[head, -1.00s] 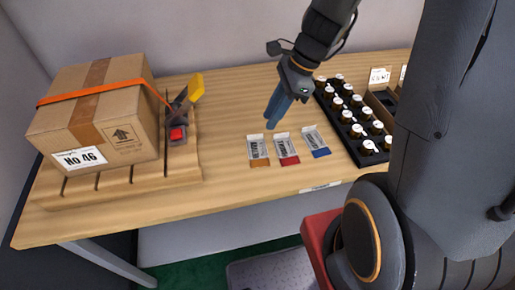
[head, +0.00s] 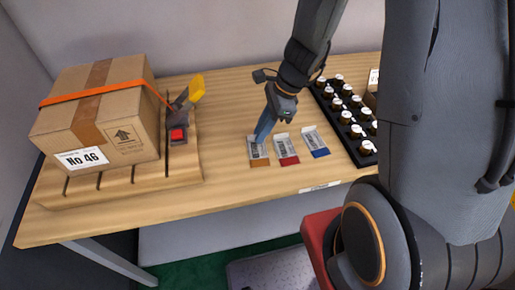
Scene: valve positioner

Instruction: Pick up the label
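Three small printed labels lie in a row on the wooden table. The left one has an orange-brown end (head: 259,159), the middle one a red end (head: 286,152), and the right one a blue end (head: 316,144). My gripper (head: 258,139) points down with its blue fingertips at the upper edge of the orange-ended label. The fingers overlap in this view, so I cannot see a gap between them, nor whether they touch the label. The label looks flat on the table.
A cardboard box (head: 98,125) marked "No 46", with an orange strap, stands on a slatted wooden pallet (head: 120,184) at left. A yellow-handled tool (head: 187,92) is beside it. A black rack (head: 350,124) of white-capped bottles stands right of the labels. The table front is clear.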

